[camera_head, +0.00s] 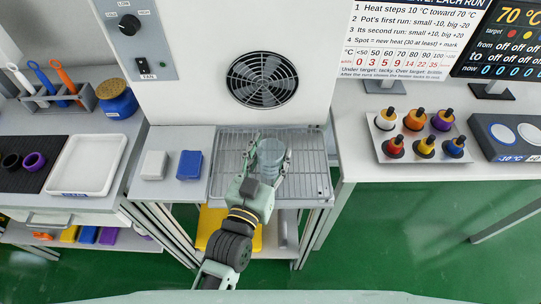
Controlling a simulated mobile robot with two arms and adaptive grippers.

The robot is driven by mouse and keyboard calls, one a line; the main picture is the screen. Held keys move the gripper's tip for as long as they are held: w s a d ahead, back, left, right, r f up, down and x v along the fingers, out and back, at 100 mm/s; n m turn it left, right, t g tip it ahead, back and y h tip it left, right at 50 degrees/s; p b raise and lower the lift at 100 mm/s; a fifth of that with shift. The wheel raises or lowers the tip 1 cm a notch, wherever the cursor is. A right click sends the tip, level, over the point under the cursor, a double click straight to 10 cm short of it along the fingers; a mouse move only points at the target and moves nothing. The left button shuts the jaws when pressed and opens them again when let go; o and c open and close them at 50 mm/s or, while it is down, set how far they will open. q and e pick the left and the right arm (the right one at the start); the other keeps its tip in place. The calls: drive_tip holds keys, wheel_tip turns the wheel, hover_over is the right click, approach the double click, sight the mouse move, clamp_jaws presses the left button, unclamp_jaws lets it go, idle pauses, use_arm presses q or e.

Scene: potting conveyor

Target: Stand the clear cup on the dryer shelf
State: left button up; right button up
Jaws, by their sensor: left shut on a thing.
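The clear cup (271,154) is see-through and stands upright, as far as I can tell, over the wire rack of the dryer shelf (311,180), below the round fan. My left gripper (266,158) is shut on the clear cup, with a finger on each side of it. The arm reaches up from the bottom of the picture. Whether the cup's base touches the rack is hidden by the gripper. My right gripper is not in view.
A white block (154,165) and a blue block (189,164) sit left of the rack. The dryer's fan (262,80) is in the wall behind. A white tray (87,164) is on the left bench, and a tray of coloured pots (399,158) is on the right bench.

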use_arm(q)
drive_tip(key=shift+f, duration=0.2)
drive_tip(key=o, duration=1.2)
drive_tip(key=shift+o, duration=0.2)
drive_tip(key=shift+r, duration=0.1)
drive_tip(key=shift+r, duration=0.2)
drive_tip(key=b+v, duration=0.1)
drive_tip(key=v, duration=1.1)
drive_tip(key=shift+b, duration=0.4)
